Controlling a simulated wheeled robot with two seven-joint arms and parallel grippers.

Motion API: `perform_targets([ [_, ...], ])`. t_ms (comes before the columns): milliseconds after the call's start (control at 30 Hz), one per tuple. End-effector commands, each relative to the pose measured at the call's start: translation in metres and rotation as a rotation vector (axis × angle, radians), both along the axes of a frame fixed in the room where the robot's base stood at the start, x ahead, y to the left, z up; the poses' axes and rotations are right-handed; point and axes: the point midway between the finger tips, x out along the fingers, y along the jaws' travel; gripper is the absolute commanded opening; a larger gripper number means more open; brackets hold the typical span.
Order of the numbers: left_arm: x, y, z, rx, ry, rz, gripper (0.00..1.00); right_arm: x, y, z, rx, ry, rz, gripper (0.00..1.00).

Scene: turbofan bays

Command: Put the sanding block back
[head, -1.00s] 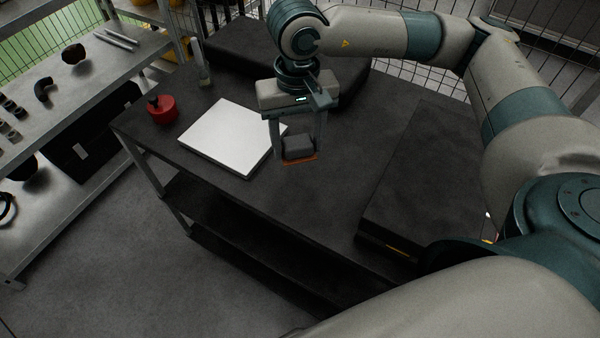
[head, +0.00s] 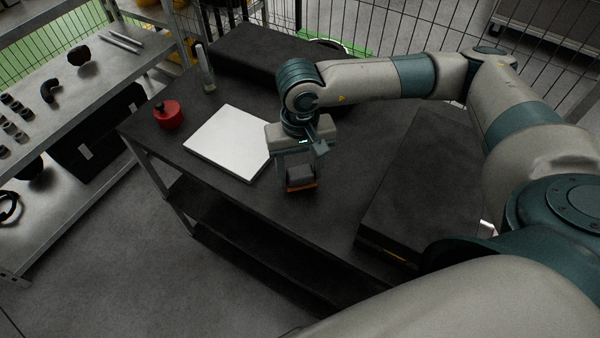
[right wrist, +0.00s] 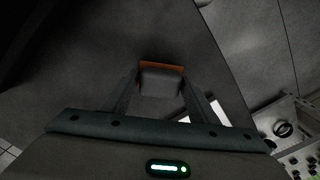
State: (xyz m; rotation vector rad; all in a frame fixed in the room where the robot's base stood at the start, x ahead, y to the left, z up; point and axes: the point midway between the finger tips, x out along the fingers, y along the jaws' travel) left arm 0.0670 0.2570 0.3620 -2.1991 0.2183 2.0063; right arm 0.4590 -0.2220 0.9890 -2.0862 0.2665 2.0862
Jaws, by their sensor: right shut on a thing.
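The sanding block (head: 300,176) is a small dark grey block with an orange-brown underside. My right gripper (head: 301,182) is shut on it, just over the dark workbench top (head: 335,205) near its front edge. I cannot tell whether the block touches the bench. In the right wrist view the block (right wrist: 160,80) sits between the two fingers, with its orange edge at the far side. My left gripper is not in view.
A white square board (head: 228,142) lies left of the block. A red round container (head: 169,115) and a bottle-like cylinder (head: 204,68) stand further back. Dark cases (head: 425,190) lie at right and back. A metal shelf (head: 75,100) stands at left.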

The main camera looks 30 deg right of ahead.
Motion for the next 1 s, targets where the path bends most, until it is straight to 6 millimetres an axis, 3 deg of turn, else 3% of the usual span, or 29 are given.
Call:
perform_targets([
  [200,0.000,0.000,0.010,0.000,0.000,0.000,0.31,0.000,0.000,-0.019,0.000,0.001,0.001,0.33],
  [667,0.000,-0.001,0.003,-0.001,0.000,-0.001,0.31,0.000,0.000,-0.024,0.000,-0.001,0.000,0.33],
  [700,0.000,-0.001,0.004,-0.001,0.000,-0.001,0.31,0.000,0.000,-0.022,0.000,-0.001,0.000,0.61],
  [767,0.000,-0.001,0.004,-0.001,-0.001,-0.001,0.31,0.000,0.000,-0.022,0.000,-0.001,0.000,0.73],
  [1000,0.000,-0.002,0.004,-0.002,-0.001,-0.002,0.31,0.000,0.000,-0.022,0.000,-0.001,0.000,0.73],
])
